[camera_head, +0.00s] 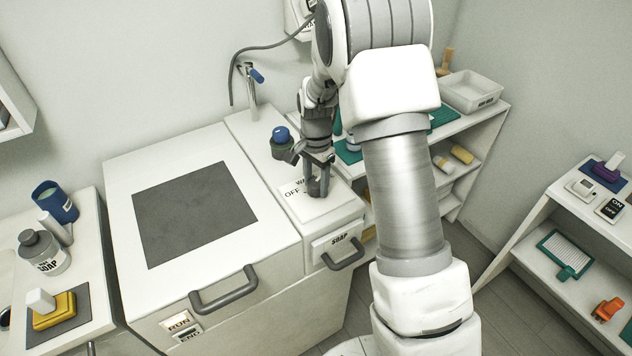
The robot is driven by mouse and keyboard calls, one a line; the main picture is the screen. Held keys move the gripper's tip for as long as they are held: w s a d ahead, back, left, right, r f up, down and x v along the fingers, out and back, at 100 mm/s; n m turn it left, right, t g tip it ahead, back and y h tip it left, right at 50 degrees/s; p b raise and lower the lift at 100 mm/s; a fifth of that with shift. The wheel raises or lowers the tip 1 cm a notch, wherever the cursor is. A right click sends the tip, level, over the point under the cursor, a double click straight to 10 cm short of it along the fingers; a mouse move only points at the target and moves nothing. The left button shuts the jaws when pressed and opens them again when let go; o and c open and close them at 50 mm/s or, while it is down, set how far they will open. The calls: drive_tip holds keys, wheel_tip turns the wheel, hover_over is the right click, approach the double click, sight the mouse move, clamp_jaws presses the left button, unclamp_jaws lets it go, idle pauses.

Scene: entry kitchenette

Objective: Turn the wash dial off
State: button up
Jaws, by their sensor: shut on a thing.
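The wash dial (313,188) is a dark knob on a white panel (301,205) on top of the narrow counter section. The panel reads "OFF" to the left of the knob, and a partly covered label starting with "W" stands behind it. My gripper (318,179) points down over the dial and is shut on it. My fingers cover much of the knob, so I cannot tell exactly where its pointer stands.
A handled drawer marked "SOAP" (336,240) is in front. The wide lidded unit (120,192) is to the left, and shelves (467,125) are to the right.

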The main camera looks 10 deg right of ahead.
clamp_jaws()
drive_tip(key=shift+n, duration=0.3)
drive_tip(key=n+b, duration=0.1)
drive_tip(key=n, duration=0.9)
drive_tip(key=shift+n, duration=0.4)
drive_tip(key=n, duration=0.6)
drive_tip(key=n+p, duration=0.2)
drive_tip(key=n, duration=0.4)
drive_tip(key=shift+n, duration=0.3)
drive_tip(key=o, duration=0.9)
unclamp_jaws()
